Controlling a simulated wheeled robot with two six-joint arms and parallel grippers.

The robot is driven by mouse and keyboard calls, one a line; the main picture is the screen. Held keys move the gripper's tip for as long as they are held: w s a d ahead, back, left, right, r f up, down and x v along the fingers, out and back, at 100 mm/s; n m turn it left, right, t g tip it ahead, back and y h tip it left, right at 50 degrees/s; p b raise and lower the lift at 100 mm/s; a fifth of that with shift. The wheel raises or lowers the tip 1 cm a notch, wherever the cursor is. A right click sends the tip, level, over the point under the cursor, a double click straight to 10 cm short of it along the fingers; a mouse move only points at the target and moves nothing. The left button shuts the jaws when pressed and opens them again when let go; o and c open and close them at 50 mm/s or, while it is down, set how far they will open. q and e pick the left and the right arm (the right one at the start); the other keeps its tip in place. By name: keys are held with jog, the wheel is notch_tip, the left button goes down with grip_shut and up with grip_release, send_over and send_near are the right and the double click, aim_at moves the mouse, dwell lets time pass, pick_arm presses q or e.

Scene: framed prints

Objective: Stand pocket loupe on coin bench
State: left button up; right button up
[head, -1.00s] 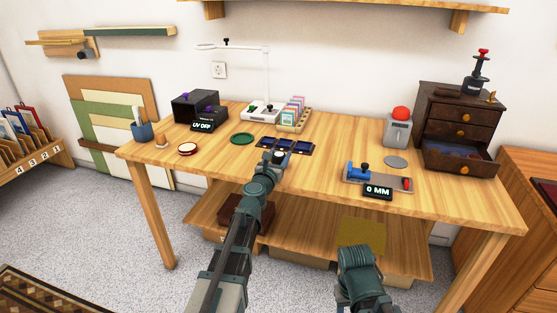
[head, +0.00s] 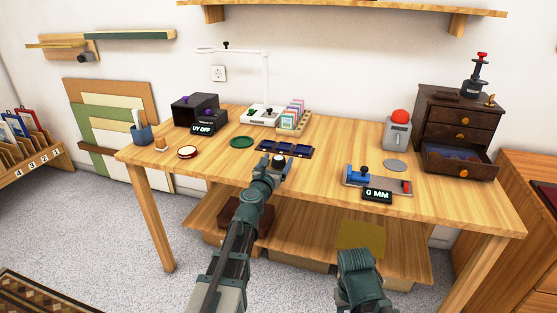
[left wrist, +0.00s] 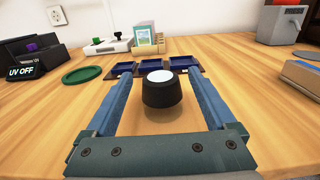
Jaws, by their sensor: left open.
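A small dark round piece with a pale top, which looks like the pocket loupe (left wrist: 161,91), is upright between my left gripper's fingers in the left wrist view. A shadow lies under it; I cannot tell whether its base touches the wood. My left gripper (left wrist: 160,82) is open, with one blue finger on each side and visible gaps between. In the head view my left gripper (head: 281,166) is low over the coin bench (head: 330,165), near its front edge, and partly covers the piece. My right gripper is out of view.
Dark blue trays (head: 297,151) lie just behind the left gripper. A green round mat (head: 242,142) is to their left. A blue-clamped gauge (head: 360,175) with a 0 MM display stands to the right. Bare wood lies between the gripper and gauge.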

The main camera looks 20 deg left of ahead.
pick_arm(q)
jog(key=s, duration=1)
jog(key=shift+s+a, duration=0.15)
jog(key=shift+s, duration=0.15)
